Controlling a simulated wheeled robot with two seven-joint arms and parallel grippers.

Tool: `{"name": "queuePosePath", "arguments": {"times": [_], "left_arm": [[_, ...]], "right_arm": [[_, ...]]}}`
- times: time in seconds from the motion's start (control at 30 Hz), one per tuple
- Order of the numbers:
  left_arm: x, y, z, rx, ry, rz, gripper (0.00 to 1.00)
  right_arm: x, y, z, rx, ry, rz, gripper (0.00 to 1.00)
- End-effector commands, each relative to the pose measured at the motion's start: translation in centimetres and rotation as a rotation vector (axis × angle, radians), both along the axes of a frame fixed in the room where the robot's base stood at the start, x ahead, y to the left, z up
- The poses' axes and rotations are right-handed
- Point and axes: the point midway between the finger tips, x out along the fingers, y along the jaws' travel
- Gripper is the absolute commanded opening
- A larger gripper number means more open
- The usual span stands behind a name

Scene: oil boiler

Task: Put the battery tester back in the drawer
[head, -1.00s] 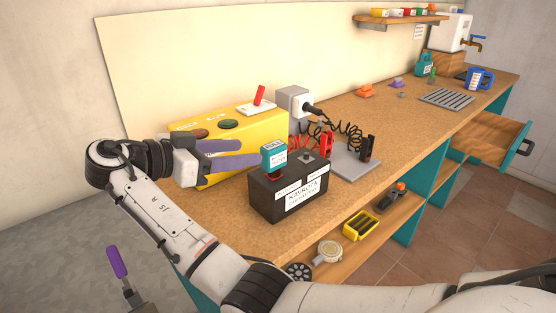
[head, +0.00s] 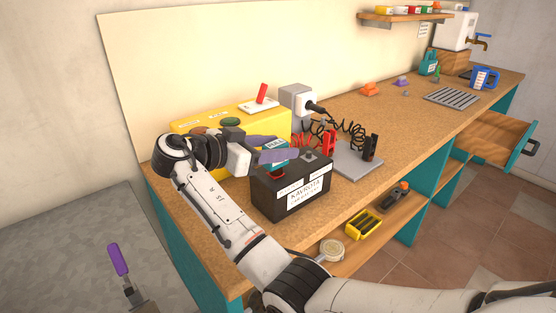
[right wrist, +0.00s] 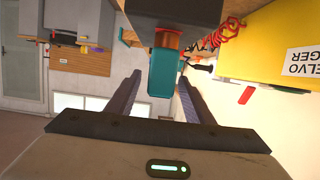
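The battery tester (right wrist: 163,76) is a small teal block with a label and a reddish base. It stands upright on one post of the black battery (head: 291,193) at the bench's front edge. My right gripper (head: 284,156) is open at the tester, and one purple finger hides part of it in the head view. In the right wrist view the tester is between the two fingers, with a gap at the left finger. The wooden drawer (head: 490,138) is pulled open at the right.
A yellow charger (head: 262,122) stands behind the battery. Red (head: 328,143) and black clamps (head: 371,148) with coiled cables are on a grey plate to its right. The shelf below holds a yellow bin (head: 363,224). The bench top between plate and grate (head: 452,97) is mostly clear.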

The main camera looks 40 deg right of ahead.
Motion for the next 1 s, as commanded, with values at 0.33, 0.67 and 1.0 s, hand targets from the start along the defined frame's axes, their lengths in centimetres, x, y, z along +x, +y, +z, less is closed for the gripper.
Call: {"name": "queuePosePath", "arguments": {"times": [0.33, 0.67, 1.0], "left_arm": [[-0.1, 0.0, -0.1, 0.000, 0.002, 0.001, 0.48], [-0.1, 0.0, -0.2, 0.000, 0.002, 0.001, 0.48], [-0.1, 0.0, -0.9, 0.000, 0.002, 0.000, 0.48]], "right_arm": [[0.0, 0.0, 0.1, -0.001, -0.001, 0.000, 0.00], [0.0, 0.0, 1.0, -0.001, -0.005, -0.001, 0.00], [0.0, 0.0, 8.0, 0.001, -0.011, -0.002, 0.00]]}}
